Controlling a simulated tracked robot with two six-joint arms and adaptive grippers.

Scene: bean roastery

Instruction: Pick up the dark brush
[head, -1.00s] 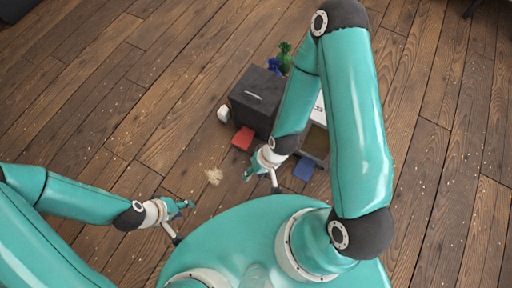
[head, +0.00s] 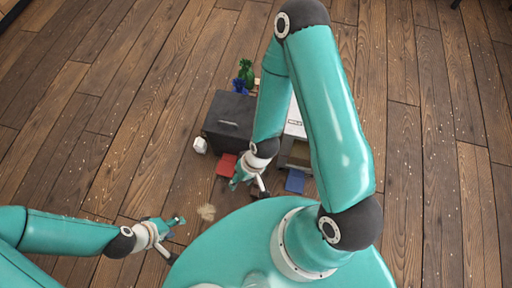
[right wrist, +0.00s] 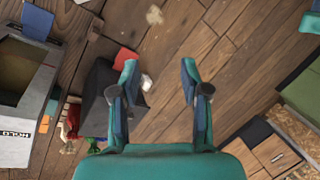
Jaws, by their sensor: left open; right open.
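I cannot make out the dark brush in any view; it may be hidden. In the head view my right gripper (head: 238,180) is over the floor beside the red square, open and empty. In the right wrist view its two fingers (right wrist: 159,72) are wide apart with bare floor between them. My left gripper (head: 180,221) is open and empty at the lower left, over bare floor, left of a pale patch (head: 206,212). The pale patch also shows at the top of the right wrist view (right wrist: 154,15).
A dark box (head: 228,122) stands behind the red square (head: 227,164), with a white object (head: 200,145) at its left. A blue square (head: 295,181) lies right, before a grey-white bin (right wrist: 40,75) marked HOLD. Wooden furniture (right wrist: 272,150) stands lower right in the wrist view. Floor at left is clear.

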